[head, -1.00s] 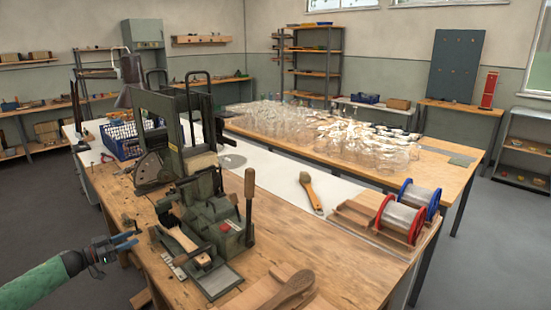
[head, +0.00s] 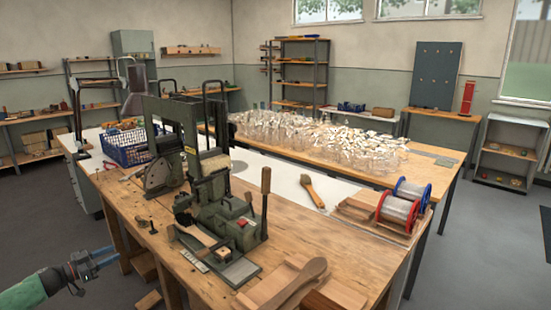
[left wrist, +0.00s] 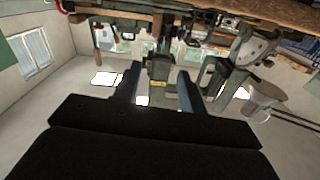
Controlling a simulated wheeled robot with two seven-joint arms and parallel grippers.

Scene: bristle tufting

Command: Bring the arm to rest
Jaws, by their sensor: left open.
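My left gripper (head: 113,256) is in the lower left of the head view, out past the left edge of the wooden bench (head: 330,262). Its two fingers are apart with nothing between them. In the left wrist view the fingers of my left gripper (left wrist: 158,74) also stand apart and empty, with the bench and machine seen tilted beyond them. My right gripper is not in view.
A green tufting machine (head: 218,215) stands on the bench near its left edge, with a brush (head: 311,190) farther back. Red and blue wire spools (head: 398,210) sit at the right. A blue basket (head: 125,147) is at the back left. Floor is free left of the bench.

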